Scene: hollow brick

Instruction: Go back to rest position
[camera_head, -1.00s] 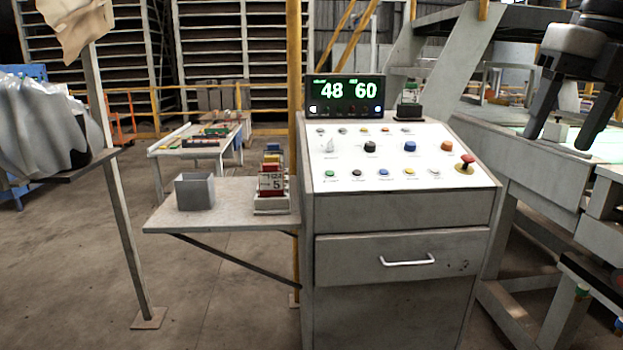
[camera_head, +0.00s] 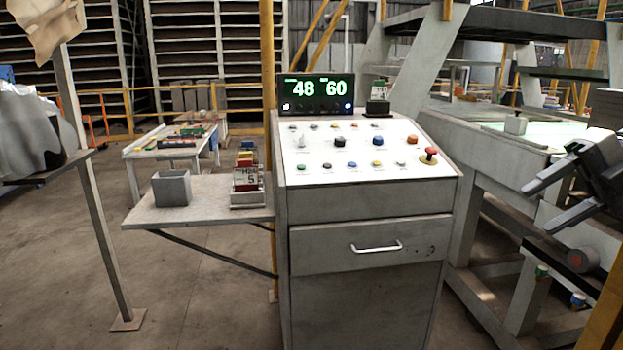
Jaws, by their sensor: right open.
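My right gripper (camera_head: 534,202) is at the right edge of the head view. Its two dark fingers point left and are spread apart, with nothing between them. It hangs in front of the grey machine frame on the right, clear of the control console (camera_head: 372,200). My left gripper is not in view.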

